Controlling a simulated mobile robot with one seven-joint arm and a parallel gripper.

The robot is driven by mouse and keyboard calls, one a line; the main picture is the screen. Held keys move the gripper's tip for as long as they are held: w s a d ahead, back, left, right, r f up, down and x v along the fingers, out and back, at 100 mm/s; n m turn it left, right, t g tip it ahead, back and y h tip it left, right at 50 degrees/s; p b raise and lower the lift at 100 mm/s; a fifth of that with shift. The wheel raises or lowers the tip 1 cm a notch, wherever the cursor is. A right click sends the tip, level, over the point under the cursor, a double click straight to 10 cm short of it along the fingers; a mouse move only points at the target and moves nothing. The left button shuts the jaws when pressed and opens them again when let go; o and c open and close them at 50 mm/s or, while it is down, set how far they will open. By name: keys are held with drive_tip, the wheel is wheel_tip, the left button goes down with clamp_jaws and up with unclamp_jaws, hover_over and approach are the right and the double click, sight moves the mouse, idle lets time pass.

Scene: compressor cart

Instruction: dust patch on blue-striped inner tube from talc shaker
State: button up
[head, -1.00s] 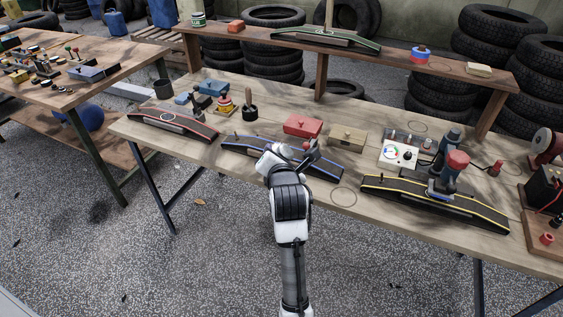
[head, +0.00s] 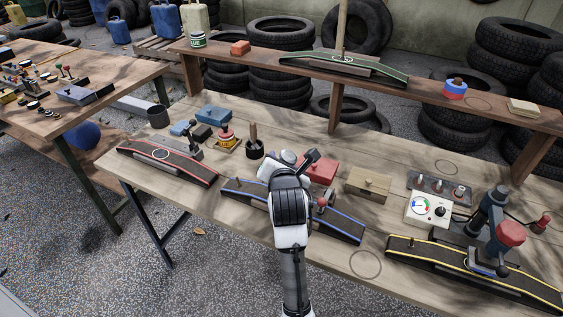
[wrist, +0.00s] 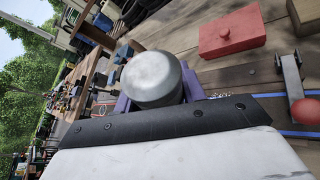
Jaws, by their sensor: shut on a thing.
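The blue-striped inner tube (head: 342,226) lies along the front of the bench on a dark curved support. My arm covers its middle in the head view, and I cannot see a patch on it. Its blue edge also shows at the lower right of the wrist view (wrist: 299,132). My gripper (head: 287,164) is above the tube's back side, shut on a grey-white round-topped can, which looks like the talc shaker (wrist: 152,77). The can sits between purple fingers in the wrist view. A lever with a red knob (head: 321,202) stands at the tube, right of my arm.
A red lidded box (head: 319,171) and a wooden box (head: 368,184) stand behind the tube. A black pot with a brush (head: 254,147) is to the left. Red-striped (head: 190,169) and yellow-striped (head: 440,259) tubes flank it. Bare wood shows around a drawn circle (head: 366,264).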

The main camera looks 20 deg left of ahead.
drive_tip(key=shift+w+a+r, duration=0.1)
drive_tip(key=shift+w, duration=0.05)
drive_tip(key=shift+r+h+p, duration=0.5)
drive_tip(key=shift+r+p, duration=0.05)
drive_tip(key=shift+p, duration=0.2)
drive_tip(key=r+h+p, duration=0.1)
drive_tip(key=h, duration=0.1)
drive_tip(key=d+r+m+h+p, duration=0.1)
drive_tip(key=r+h+p, duration=0.1)
drive_tip(key=d+r+h+p, duration=0.1)
drive_tip(key=r+h, duration=0.1)
drive_tip(key=shift+w+d+t+p, duration=0.1)
drive_tip(key=shift+w+t+p, duration=0.1)
drive_tip(key=shift+t+p, duration=0.15)
drive_tip(key=shift+d+r+m+h, duration=0.45)
drive_tip(key=shift+r+h, duration=0.25)
drive_tip(key=shift+h, duration=0.5)
drive_tip(key=shift+w, duration=0.15)
